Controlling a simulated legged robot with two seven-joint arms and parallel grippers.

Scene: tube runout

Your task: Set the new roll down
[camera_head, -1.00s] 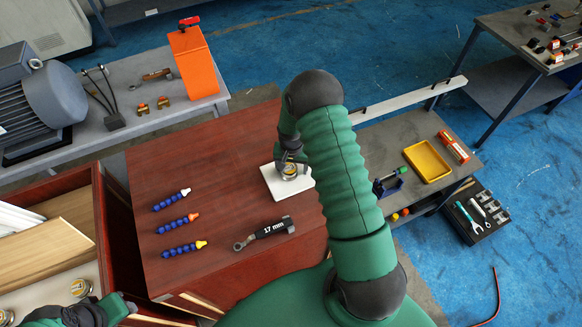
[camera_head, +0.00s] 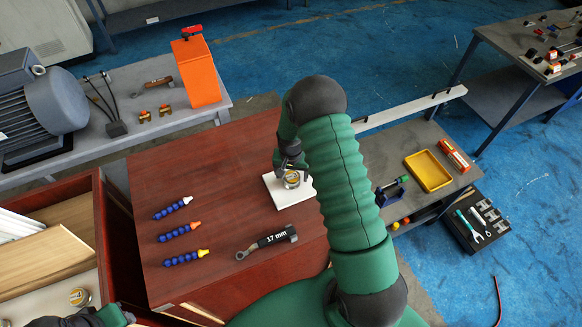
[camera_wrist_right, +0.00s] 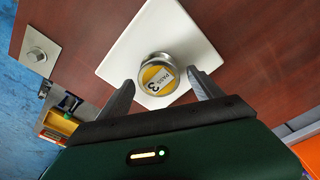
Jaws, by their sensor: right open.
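A small metal-rimmed roll with a yellow and white label reading "PASS 3" (camera_wrist_right: 158,79) is on a white square plate (camera_wrist_right: 122,52) in the right wrist view. In the head view, the roll (camera_head: 291,180) appears to rest on the plate (camera_head: 276,194) on the red-brown worktop. My right gripper (camera_wrist_right: 161,86) is open, with one finger on each side of the roll and gaps showing. In the head view, the right gripper (camera_head: 290,167) is just behind and above it.
Three blue nozzles (camera_head: 180,231) and a 17 mm wrench (camera_head: 268,241) lie on the worktop. An open drawer (camera_head: 50,285) at lower left holds boards and another roll (camera_head: 79,296). A side bench with a yellow tray (camera_head: 428,170) stands right.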

